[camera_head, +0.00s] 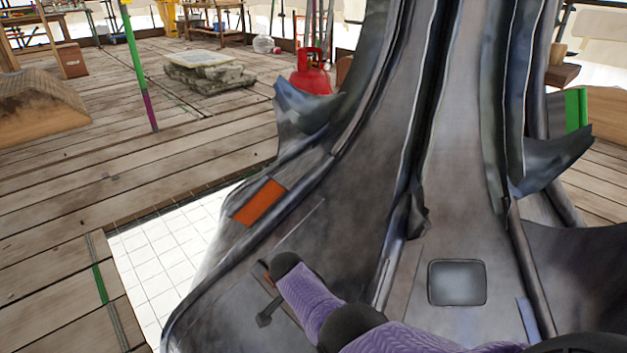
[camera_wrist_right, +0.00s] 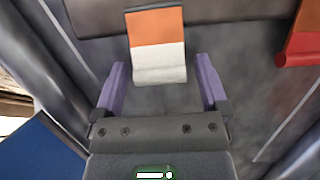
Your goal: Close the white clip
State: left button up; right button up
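The clip shows in the right wrist view as an upright strip with a white lower part (camera_wrist_right: 158,64) and an orange upper part (camera_wrist_right: 155,26), on a grey metal surface. My right gripper (camera_wrist_right: 160,80) is open, with one purple finger on each side of the white part and a gap on both sides. I cannot tell how far the fingertips are from the surface behind. In the head view my purple right arm (camera_head: 312,300) reaches in from the lower right to the left flank of the spire (camera_head: 465,200), hiding the white part there. My left gripper is not in view.
An orange patch (camera_head: 259,203) lies higher on the spire's flank. A red and orange piece (camera_wrist_right: 303,40) is at the right wrist view's right edge, and a blue panel (camera_wrist_right: 38,150) at its lower left. A red gas bottle (camera_head: 311,75) stands behind the spire. Plank floor lies left.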

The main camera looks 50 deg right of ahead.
jog(key=c, duration=1.1)
jog(key=shift+d+f+y, duration=0.15)
jog(key=shift+d+y, duration=0.1)
jog(key=shift+y, duration=0.55)
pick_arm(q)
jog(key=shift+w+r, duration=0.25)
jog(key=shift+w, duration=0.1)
pick_arm(e)
jog(key=o, duration=1.3)
